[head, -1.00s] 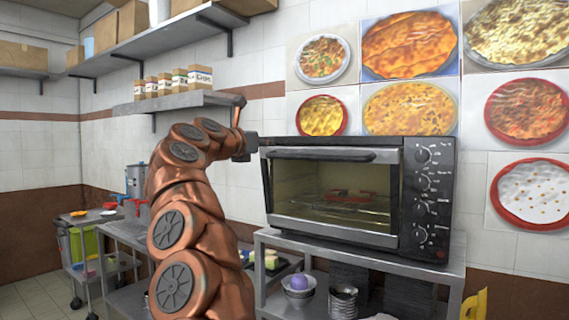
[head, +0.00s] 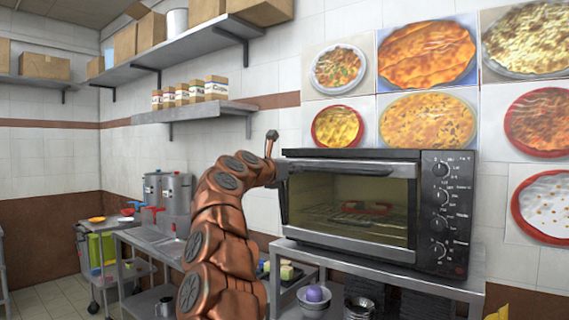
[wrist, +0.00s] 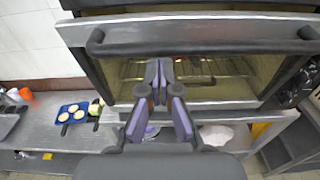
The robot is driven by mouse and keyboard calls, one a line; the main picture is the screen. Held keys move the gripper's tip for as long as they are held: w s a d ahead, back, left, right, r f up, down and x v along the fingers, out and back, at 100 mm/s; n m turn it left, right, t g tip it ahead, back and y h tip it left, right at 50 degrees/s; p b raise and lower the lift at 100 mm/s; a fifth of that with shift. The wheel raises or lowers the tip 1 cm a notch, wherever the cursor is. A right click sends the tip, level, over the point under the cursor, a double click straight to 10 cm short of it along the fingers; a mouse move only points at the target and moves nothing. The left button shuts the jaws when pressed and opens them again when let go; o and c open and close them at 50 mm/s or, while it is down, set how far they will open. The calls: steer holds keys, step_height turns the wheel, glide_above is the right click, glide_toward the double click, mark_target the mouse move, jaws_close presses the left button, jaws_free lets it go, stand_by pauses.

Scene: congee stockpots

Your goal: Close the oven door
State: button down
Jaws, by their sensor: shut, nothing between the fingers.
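The oven (head: 445,215) is a black and steel toaster oven on a steel table. Its glass door (head: 350,205) stands upright or nearly so, with a dark bar handle (head: 345,154) along its top. The wrist view shows the handle (wrist: 200,32) across the top and a dark strip above the door's steel band; I cannot tell whether the door is fully shut. My gripper (wrist: 160,72) is shut and empty, below the handle in that picture and overlapping the glass. Contact with the door is unclear. In the head view, my arm ends by the oven's upper left corner, hiding the fingers.
The steel table (head: 400,280) holds bowls (head: 314,300) and dark stacked items on its lower level. A blue tray (wrist: 73,113) with round pale items lies on the counter at left. Stockpots (head: 175,193) stand farther back. Shelves (head: 200,110) with boxes hang above.

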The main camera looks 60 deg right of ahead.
mark_target(306, 169)
steer(key=shift+s+d+p, duration=0.15)
steer(key=shift+d+p, duration=0.25)
steer(key=shift+d, duration=0.5)
steer(key=shift+s+d+p, duration=0.1)
steer(key=shift+d+p, duration=0.25)
steer(key=shift+d, duration=0.5)
steer(key=shift+f, duration=0.1)
